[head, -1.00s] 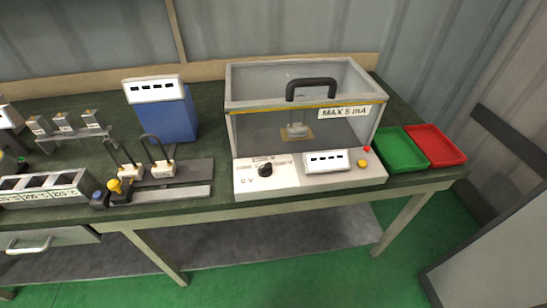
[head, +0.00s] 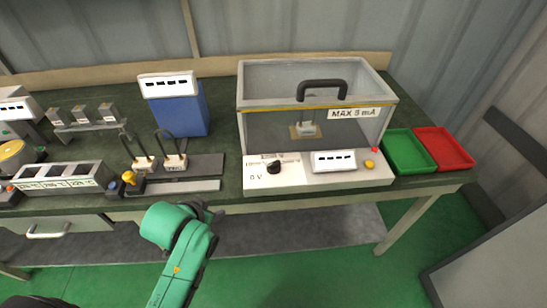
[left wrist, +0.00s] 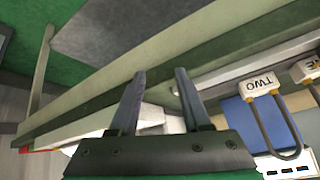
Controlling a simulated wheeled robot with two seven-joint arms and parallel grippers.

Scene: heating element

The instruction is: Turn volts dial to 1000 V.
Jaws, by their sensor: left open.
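The volts dial (head: 273,167) is a black knob on the white front panel (head: 259,182) of the clear-walled test box, with "0 V" printed at its lower left. The box has a black handle and a "MAX 5 mA" label. My left gripper (head: 208,213) is in front of the table's front edge, left of and below the dial, apart from it. In the left wrist view its two fingers (left wrist: 160,85) are spread, with nothing between them. The dial cannot be made out in the left wrist view. My right gripper is not in view.
Left of the box stand a blue meter unit (head: 180,110) and a grey fixture with two cabled blocks (head: 175,162); one reads "TWO" in the left wrist view. A green tray (head: 409,151) and a red tray (head: 444,147) lie to the right. The space before the table is free.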

